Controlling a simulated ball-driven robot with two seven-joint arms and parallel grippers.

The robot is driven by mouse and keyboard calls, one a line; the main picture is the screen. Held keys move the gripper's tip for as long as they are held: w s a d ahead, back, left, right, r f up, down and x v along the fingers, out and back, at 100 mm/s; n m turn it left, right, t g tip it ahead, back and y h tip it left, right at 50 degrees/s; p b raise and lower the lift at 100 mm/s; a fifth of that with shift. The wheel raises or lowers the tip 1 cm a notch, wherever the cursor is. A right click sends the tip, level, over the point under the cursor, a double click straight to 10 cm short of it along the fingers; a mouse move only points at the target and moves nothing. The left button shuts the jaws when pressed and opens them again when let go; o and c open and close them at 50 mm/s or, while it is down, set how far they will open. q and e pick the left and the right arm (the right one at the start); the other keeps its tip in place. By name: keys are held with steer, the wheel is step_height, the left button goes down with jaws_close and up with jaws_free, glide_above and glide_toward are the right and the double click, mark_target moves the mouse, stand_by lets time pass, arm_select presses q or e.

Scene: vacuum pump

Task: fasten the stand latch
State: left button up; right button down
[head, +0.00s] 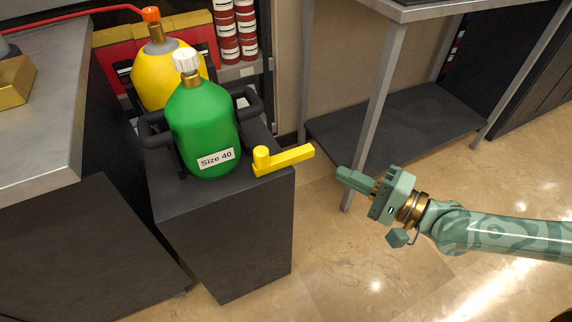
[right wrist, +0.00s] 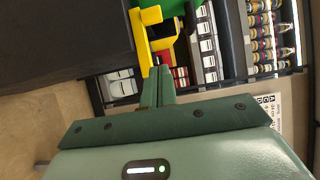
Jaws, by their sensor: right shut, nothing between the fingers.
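The stand latch is a yellow lever (head: 284,160) on the front right corner of the dark stand (head: 222,240). Its arm points right, past the stand's edge. It also shows in the right wrist view (right wrist: 142,40), just beyond my fingertips. A green bottle labelled "Size 40" (head: 204,125) stands upright on the stand between black side bars (head: 246,105). My right gripper (head: 342,173) is to the right of the lever's end, with a visible gap in the head view. Its fingers are shut and empty; they also show in the right wrist view (right wrist: 158,86). My left gripper is not in view.
A yellow bottle (head: 160,78) with an orange cap stands behind the green one. A metal-topped counter (head: 45,120) is at the left. A steel table with a leg (head: 378,105) and low dark shelf (head: 410,125) stands behind my right gripper. The floor in front is clear.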

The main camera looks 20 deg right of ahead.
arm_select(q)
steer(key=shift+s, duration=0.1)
arm_select(e)
steer(key=shift+s+a+r, duration=0.1)
steer(key=b, duration=0.1)
glide_toward(286, 159)
step_height(286, 159, up, 3)
steer(key=w, duration=0.2)
steer(key=p+x, duration=0.1)
steer(key=x, duration=0.3)
steer(key=shift+w+a, duration=0.25)
steer(key=shift+a, duration=0.1)
steer(key=shift+w+a, duration=0.15)
steer(key=shift+a, duration=0.9)
steer(key=shift+w+a+f+p, duration=0.15)
steer(key=shift+a+f+p, duration=0.15)
steer(key=shift+a, duration=0.35)
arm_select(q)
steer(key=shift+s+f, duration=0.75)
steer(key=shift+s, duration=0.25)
